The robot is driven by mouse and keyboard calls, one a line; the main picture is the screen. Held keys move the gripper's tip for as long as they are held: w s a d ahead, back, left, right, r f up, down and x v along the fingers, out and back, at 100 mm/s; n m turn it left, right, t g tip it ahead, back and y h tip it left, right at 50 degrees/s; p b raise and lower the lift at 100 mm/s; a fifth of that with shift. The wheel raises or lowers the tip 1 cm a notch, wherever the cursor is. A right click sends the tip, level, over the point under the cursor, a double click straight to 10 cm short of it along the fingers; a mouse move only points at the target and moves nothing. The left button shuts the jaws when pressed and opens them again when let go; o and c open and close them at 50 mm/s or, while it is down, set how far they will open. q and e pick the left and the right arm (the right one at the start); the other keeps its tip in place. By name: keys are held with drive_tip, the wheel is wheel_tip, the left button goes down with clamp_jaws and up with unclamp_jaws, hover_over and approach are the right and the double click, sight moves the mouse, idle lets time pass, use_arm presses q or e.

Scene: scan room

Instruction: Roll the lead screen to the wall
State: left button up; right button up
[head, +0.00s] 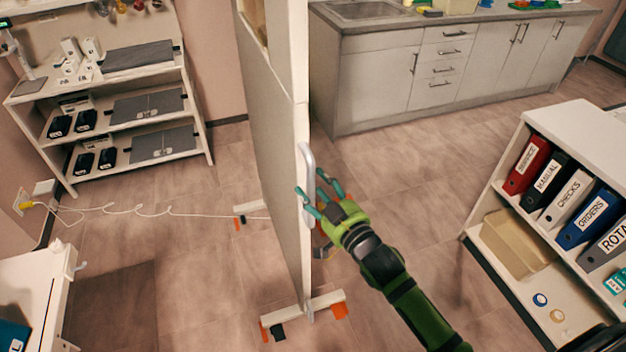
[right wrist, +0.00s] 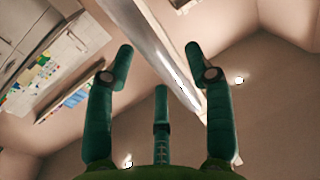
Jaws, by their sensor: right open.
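The lead screen (head: 272,130) is a tall pale panel standing upright in the middle of the head view, seen nearly edge-on. Its feet (head: 312,308) have orange and black casters on the floor. A light vertical handle (head: 307,187) is on its near edge. My green right gripper (head: 316,194) is at the handle with its fingers spread open. Whether the fingers touch the handle I cannot tell. In the right wrist view the open teal fingers (right wrist: 160,80) frame the pale bar of the handle or screen edge (right wrist: 160,55). My left gripper is not in view.
A white cord (head: 150,211) runs across the floor from a wall outlet to the screen's foot. A shelf unit (head: 60,85) stands at the left, a sink counter (head: 430,70) at the back, and a binder shelf (head: 575,220) at the right. Floor right of the screen is clear.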

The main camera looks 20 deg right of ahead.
drive_tip(key=shift+x, duration=0.8)
drive_tip(key=shift+s, duration=0.1)
clamp_jaws()
